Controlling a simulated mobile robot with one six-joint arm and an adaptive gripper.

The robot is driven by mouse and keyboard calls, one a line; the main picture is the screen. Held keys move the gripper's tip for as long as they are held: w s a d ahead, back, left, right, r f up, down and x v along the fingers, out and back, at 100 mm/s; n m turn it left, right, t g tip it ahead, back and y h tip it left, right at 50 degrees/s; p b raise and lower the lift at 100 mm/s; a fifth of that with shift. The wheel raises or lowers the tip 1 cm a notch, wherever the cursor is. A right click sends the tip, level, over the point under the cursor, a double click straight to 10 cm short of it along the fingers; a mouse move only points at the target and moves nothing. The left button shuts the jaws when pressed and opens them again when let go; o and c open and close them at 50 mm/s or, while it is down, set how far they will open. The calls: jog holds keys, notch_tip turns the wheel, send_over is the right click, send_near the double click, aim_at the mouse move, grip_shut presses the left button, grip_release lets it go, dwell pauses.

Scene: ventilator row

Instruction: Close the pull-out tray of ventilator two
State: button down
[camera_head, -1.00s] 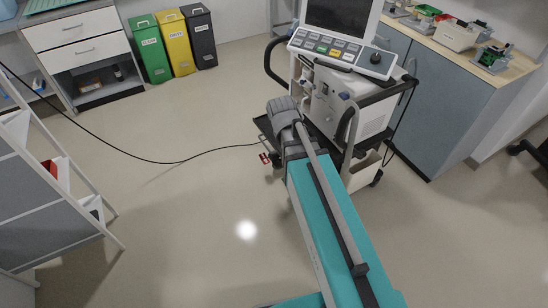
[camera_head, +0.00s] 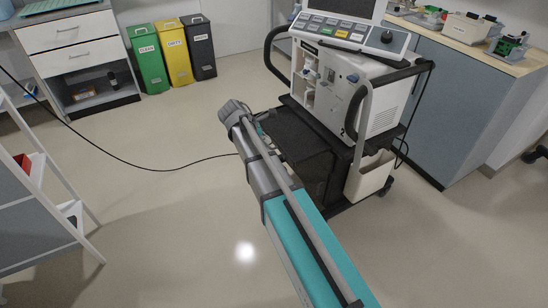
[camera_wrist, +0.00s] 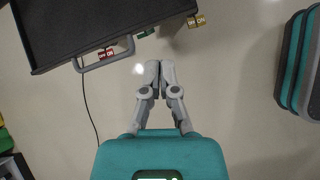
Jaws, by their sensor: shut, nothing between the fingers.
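Ventilator two (camera_head: 350,95), a white unit marked 2, stands on a dark wheeled cart in the head view. Its black pull-out tray (camera_head: 290,132) sticks out at the front left, below the unit. In the wrist view the tray (camera_wrist: 100,22) fills the upper left, with a grey bar handle (camera_wrist: 104,64) along its near edge. My gripper (camera_wrist: 160,66) is shut and empty in the wrist view, to the right of the handle and apart from it in the picture. In the head view my arm hides the gripper and part of the tray front.
A black cable (camera_head: 150,166) runs over the floor. Bins (camera_head: 172,52) and a counter (camera_head: 470,100) stand behind.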

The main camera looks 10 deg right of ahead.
aim_at(279, 148)
jog(key=w+a+f+n+t+h+b, duration=0.1)
jog(key=w+a+f+n+b, duration=0.1)
jog(key=w+f+n+b, duration=0.1)
jog(key=shift+w+a+f+n, duration=0.15)
jog(key=shift+w+a+n, duration=0.15)
jog(key=shift+w, duration=0.35)
jog(key=shift+f+b, duration=0.1)
jog(key=shift+b, duration=0.2)
jog(key=b+x, duration=0.5)
jog(key=x, duration=0.2)
jog(key=shift+d+f, duration=0.15)
jog(key=shift+f, duration=0.05)
jog(key=shift+b+x, duration=0.95)
jog(key=shift+x, duration=0.2)
jog(key=shift+d, duration=0.15)
jog(key=shift+w, duration=0.15)
